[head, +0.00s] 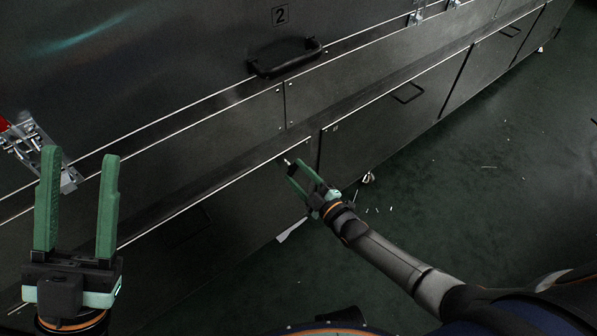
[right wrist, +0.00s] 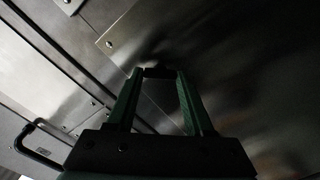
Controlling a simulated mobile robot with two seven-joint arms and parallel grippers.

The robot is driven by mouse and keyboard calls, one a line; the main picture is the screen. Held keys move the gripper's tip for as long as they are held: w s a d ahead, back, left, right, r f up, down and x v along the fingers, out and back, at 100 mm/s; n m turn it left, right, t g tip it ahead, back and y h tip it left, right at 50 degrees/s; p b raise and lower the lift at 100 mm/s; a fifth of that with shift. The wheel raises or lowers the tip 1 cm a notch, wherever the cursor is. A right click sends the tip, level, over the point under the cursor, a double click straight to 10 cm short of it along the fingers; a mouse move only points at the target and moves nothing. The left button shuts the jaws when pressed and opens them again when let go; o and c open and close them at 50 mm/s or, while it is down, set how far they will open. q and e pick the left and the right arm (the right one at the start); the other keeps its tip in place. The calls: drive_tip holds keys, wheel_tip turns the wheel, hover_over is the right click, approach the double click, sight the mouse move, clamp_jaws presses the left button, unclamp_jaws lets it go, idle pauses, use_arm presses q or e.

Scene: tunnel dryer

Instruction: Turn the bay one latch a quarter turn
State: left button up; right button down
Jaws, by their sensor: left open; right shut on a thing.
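My right gripper (head: 295,170) is at the lower front panel of the dryer, near the panel's upper right corner. In the right wrist view its green fingers (right wrist: 158,73) close on a small dark piece (right wrist: 160,72) against the metal panel. This piece seems to be the latch; its turn angle is too dark to tell and the fingers partly hide it. My left gripper (head: 80,155) is open and empty, fingers upward, in front of the dryer at the left. No bay one label is visible.
A toggle clamp (head: 40,150) with a red handle is just behind my left gripper. A black handle (head: 285,58) sits below the number 2 plate (head: 280,15). Other lower panels have thin handles (head: 408,94). The green floor (head: 470,190) at the right is mostly clear, with small scraps.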

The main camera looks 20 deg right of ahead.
drive_tip(key=n, duration=0.4)
drive_tip(key=shift+f+n, duration=0.1)
drive_tip(key=shift+n, duration=2.1)
drive_tip(key=shift+c, duration=1.4)
unclamp_jaws()
drive_tip(key=p+v, duration=0.3)
drive_tip(key=v, duration=0.9)
drive_tip(key=shift+s, duration=0.25)
